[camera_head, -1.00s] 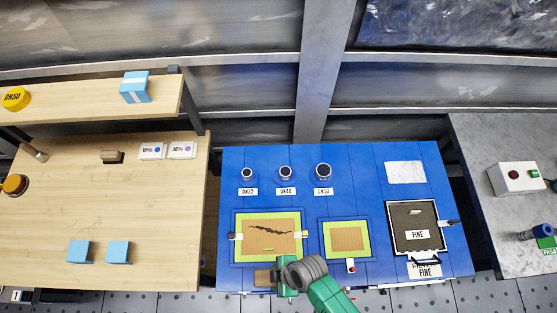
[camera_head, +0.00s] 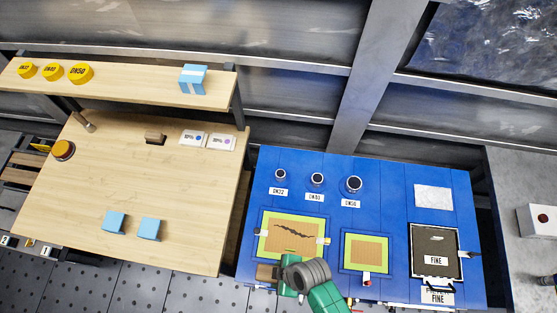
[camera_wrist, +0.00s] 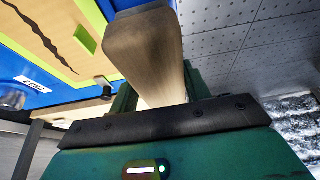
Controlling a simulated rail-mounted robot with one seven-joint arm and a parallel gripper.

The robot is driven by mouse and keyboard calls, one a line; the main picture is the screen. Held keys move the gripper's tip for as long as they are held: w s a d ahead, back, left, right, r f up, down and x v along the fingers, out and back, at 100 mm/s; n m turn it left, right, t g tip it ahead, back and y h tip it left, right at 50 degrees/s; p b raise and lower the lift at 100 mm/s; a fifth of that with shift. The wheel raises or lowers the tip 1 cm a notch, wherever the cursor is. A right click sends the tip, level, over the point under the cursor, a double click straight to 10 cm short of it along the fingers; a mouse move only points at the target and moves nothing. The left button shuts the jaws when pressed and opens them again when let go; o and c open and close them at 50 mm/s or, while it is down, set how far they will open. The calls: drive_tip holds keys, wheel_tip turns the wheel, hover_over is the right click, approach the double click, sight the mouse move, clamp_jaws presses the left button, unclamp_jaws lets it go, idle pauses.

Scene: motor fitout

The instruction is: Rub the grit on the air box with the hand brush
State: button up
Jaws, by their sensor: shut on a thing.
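My gripper (camera_head: 281,275) is at the front edge of the blue bench, below the left framed panel. It is shut on a wooden block-like piece, seemingly the hand brush (camera_head: 265,272). In the wrist view the held piece (camera_wrist: 150,50) juts out from between the jaws; its bristles cannot be made out. A tan panel in a yellow-green frame (camera_head: 264,236) carries a jagged dark streak (camera_head: 290,236). A black-framed dark insert marked FINE (camera_head: 424,241) is at the bench's right. I cannot tell which is the air box. The held piece appears apart from the panel.
The blue bench (camera_head: 389,190) also bears a smaller framed panel (camera_head: 367,252), a white sheet (camera_head: 433,197) and several round ports. A wooden table (camera_head: 120,180) at left holds blue blocks (camera_head: 149,229), cards and a brown block (camera_head: 155,139). A grey bench (camera_head: 510,190) is at right.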

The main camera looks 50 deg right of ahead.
drive_tip(key=shift+r+p, duration=1.35)
drive_tip(key=shift+r, duration=0.45)
drive_tip(key=shift+f, duration=0.1)
drive_tip(key=w+a+r+m+h+p, duration=0.1)
drive_tip(key=w+a+r+m+p, duration=0.1)
drive_tip(key=w+r, duration=0.8)
drive_tip(key=w+a+r+m+h+p, duration=0.1)
drive_tip(key=w+a+r+m, duration=0.3)
drive_tip(key=w+r, duration=0.6)
wheel_tip(320, 180, up, 5)
drive_tip(key=shift+a+f+t+p, duration=0.1)
drive_tip(key=shift+a+t+p, duration=0.25)
drive_tip(key=shift+a, duration=0.75)
